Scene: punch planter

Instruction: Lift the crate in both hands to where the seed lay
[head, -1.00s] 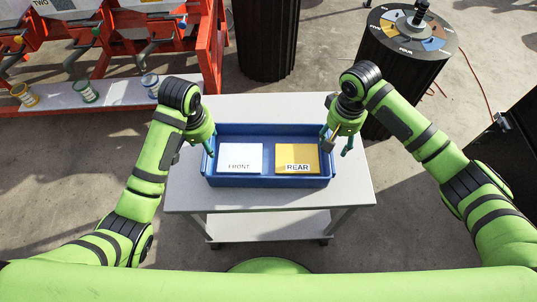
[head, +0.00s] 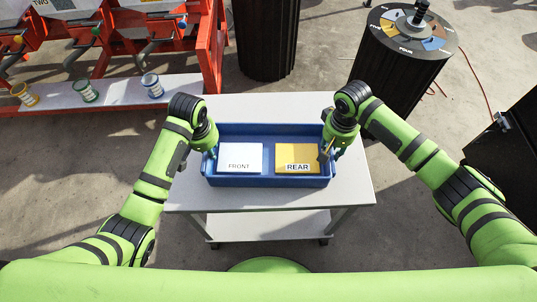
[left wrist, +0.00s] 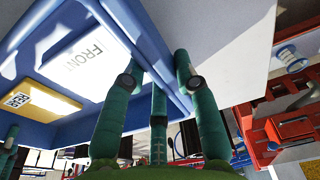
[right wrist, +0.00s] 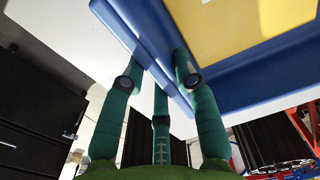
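The blue crate (head: 268,182) sits on the grey table (head: 355,190). Inside lie a white panel marked FRONT (head: 240,155) and a yellow panel marked REAR (head: 297,155). My left gripper (head: 212,151) is down at the crate's left end and my right gripper (head: 331,150) at its right end. In the left wrist view the open fingers (left wrist: 158,68) stand on either side of the crate's rim. In the right wrist view the fingers (right wrist: 157,68) are likewise open, with the rim between them. I cannot tell whether any finger touches. No seed can be made out.
A black drum (head: 408,65) with a coloured, numbered top stands at the back right, another dark drum (head: 264,40) behind the table. A red rack (head: 212,50) with several small cans is at left. A black cabinet (head: 505,140) is at right.

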